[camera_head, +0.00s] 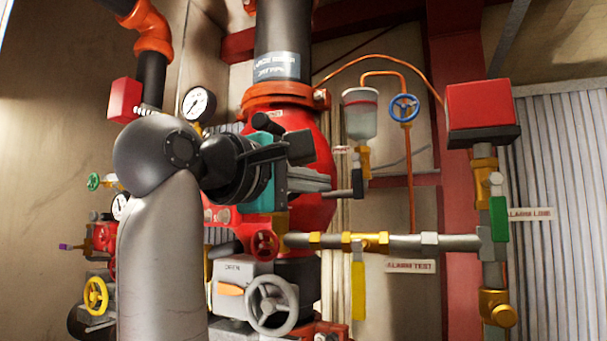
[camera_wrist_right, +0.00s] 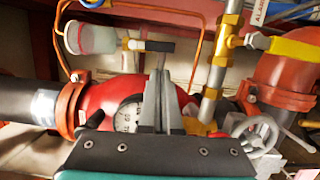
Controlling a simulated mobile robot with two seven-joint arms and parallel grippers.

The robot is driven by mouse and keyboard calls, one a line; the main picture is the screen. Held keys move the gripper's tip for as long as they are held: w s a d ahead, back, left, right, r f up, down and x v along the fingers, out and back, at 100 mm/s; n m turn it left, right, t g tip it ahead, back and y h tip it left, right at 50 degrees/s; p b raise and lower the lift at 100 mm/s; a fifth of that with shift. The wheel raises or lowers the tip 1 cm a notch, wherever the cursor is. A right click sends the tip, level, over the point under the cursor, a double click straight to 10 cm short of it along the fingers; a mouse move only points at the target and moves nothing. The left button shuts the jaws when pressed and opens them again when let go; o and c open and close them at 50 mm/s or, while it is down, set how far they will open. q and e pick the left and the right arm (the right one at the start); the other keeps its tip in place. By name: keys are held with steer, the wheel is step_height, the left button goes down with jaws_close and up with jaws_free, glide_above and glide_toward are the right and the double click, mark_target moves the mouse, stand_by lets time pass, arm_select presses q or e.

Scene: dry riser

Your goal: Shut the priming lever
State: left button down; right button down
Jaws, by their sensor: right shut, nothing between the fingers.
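The priming lever (camera_head: 357,181) is a short dark handle below the brass valve of a clear cup with a grey lid. In the head view it hangs downward. The lever also shows in the right wrist view (camera_wrist_right: 160,46), in line with the cup and valve. My right gripper (camera_head: 349,193) comes from the left with its teal body and grey fingers. Its fingers are shut and empty, and their tips (camera_wrist_right: 161,66) meet the lever's outline in both views. I cannot tell whether they touch it. My left gripper is not in view.
The clear cup (camera_head: 361,115) is above the lever, beside a blue handwheel (camera_head: 404,107). A large red valve body (camera_head: 315,210) stands behind my gripper. A horizontal pipe (camera_head: 400,242) with brass fittings runs below. A red box (camera_head: 482,108) is at the right.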

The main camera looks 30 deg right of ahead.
mark_target(358, 184)
steer(key=p+x, duration=0.1)
steer(key=x, duration=0.3)
steer(key=shift+w+d, duration=0.25)
steer(key=shift+d, duration=0.25)
